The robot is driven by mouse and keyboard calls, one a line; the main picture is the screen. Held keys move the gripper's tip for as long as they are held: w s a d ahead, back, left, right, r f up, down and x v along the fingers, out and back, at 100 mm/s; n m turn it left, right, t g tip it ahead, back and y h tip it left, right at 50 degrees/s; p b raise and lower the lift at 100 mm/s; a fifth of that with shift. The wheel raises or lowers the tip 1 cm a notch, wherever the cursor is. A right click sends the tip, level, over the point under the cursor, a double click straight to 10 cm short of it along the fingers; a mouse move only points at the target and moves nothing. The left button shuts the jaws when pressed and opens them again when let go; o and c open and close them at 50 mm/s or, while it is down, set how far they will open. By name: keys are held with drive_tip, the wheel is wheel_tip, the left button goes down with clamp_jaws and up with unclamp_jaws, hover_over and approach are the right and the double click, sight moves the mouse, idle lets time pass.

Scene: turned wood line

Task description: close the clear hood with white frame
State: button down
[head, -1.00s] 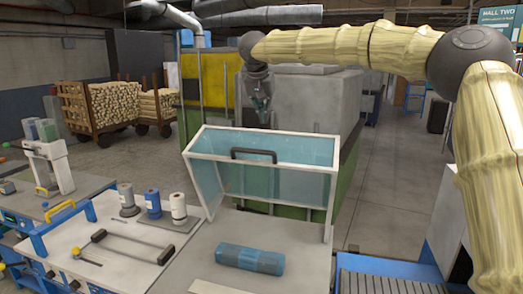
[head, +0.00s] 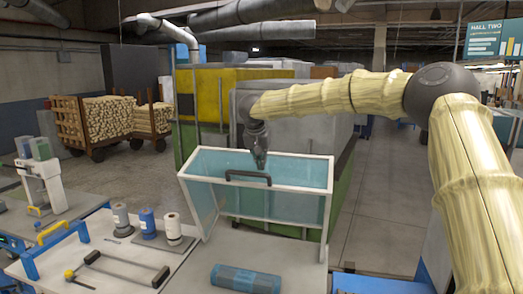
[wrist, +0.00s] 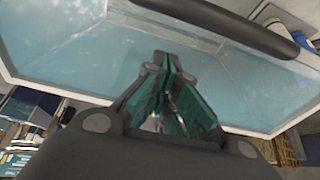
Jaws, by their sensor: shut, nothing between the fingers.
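The clear hood with white frame (head: 205,192) stands raised and tilted open at the back of the bench in the head view. Its bluish clear panels and dark handle (head: 248,177) face me. The hood also fills much of the wrist view (wrist: 60,47), with the dark handle (wrist: 225,22) crossing the top. My gripper (head: 260,166) is at the hood's upper back edge, just behind and above the handle. In the wrist view its green fingers (wrist: 178,62) are together and empty, over the clear panel. I cannot tell whether they touch the hood.
A blue cylindrical roll (head: 245,279) lies on the bench in front of the hood. Several spools, including a blue one (head: 150,224), stand on the left bench near a dark bar handle (head: 125,268). A grey and yellow machine (head: 228,88) stands behind.

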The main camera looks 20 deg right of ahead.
sight(259, 184)
drive_tip(key=shift+s+a+p, duration=0.25)
drive_tip(key=shift+s+a, duration=0.15)
drive_tip(key=shift+s, duration=0.3)
drive_tip(key=shift+s+a+p, duration=0.25)
drive_tip(key=shift+s+a, duration=0.15)
drive_tip(key=shift+s, duration=0.25)
drive_tip(key=shift+f, duration=0.1)
drive_tip(key=shift+w, duration=0.1)
drive_tip(key=shift+a, duration=0.1)
